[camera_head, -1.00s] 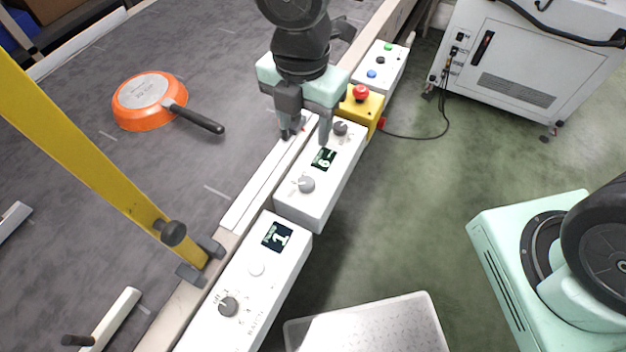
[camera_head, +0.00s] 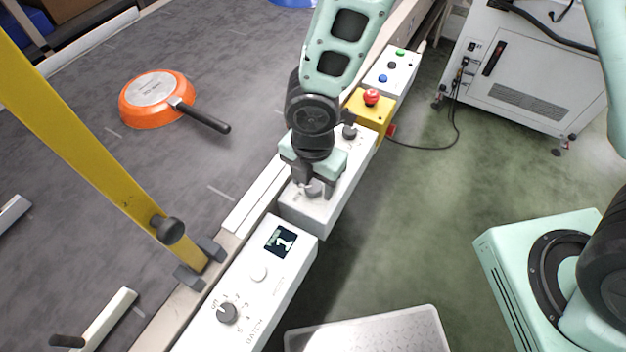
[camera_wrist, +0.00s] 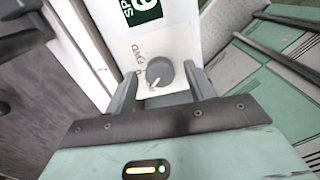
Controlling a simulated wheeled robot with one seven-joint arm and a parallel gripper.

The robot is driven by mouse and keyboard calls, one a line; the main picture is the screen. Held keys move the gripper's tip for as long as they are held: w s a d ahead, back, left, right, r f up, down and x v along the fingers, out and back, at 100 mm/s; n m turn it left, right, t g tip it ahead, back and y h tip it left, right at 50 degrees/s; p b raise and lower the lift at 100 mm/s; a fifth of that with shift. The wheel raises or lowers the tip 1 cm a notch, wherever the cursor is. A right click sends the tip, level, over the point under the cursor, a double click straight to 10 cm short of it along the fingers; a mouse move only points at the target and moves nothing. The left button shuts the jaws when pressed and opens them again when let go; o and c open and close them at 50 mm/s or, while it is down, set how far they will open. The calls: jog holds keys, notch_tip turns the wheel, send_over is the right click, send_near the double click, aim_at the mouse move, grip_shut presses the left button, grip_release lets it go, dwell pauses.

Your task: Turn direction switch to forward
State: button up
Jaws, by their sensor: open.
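A white control box (camera_head: 318,217) on the conveyor's side rail carries a grey knob (camera_head: 312,187) near its front end. My gripper (camera_head: 315,191) is over this knob from above, pointing down. In the wrist view the knob (camera_wrist: 160,71) sits between my two open fingers, with a gap showing at least on the left. Its white pointer line slants down and left. Blurred letters beside it look like "FWD". A green display (camera_wrist: 138,10) reading "SP" and "6" lies beyond it. A dark knob (camera_head: 349,131) stands at the box's far end.
A nearer white box (camera_head: 250,295) has a "1" display and a dark knob. A yellow box with a red emergency button (camera_head: 371,97) stands beyond. An orange pan (camera_head: 152,100) lies on the belt. A yellow bar (camera_head: 90,140) crosses at left.

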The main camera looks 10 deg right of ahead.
jog(key=c, duration=1)
jog(key=m+b, duration=0.1)
jog(key=m, duration=0.3)
jog(key=shift+f, duration=0.1)
jog(key=m+b, duration=0.1)
jog(key=m, duration=0.3)
jog(key=shift+m, duration=0.3)
jog(key=m+b, duration=0.1)
jog(key=m, duration=0.3)
jog(key=shift+m, duration=2.1)
